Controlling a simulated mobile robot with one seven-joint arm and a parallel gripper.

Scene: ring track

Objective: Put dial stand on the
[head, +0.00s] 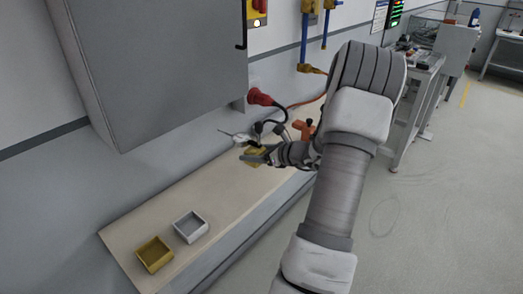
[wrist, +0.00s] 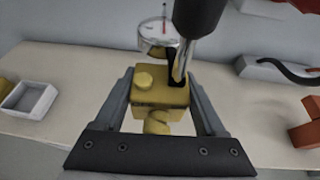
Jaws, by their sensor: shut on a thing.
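The dial stand has a yellow block base (wrist: 150,90) with a round knob on top. A round dial gauge (wrist: 156,36) and a dark post rise behind it. In the head view the yellow base (head: 256,158) shows above the far half of the bench. My gripper (wrist: 160,98) is shut on the base, one finger on each side. In the head view my gripper (head: 268,156) partly hides the stand. I cannot tell if the base touches the bench.
On the pale bench (head: 205,197), a yellow open bin (head: 154,255) and a grey open bin (head: 190,227) stand at the near end. A grey cabinet (head: 160,60) overhangs the bench. A red plug (head: 262,97) with a cable and an orange object (head: 303,129) are close to my gripper.

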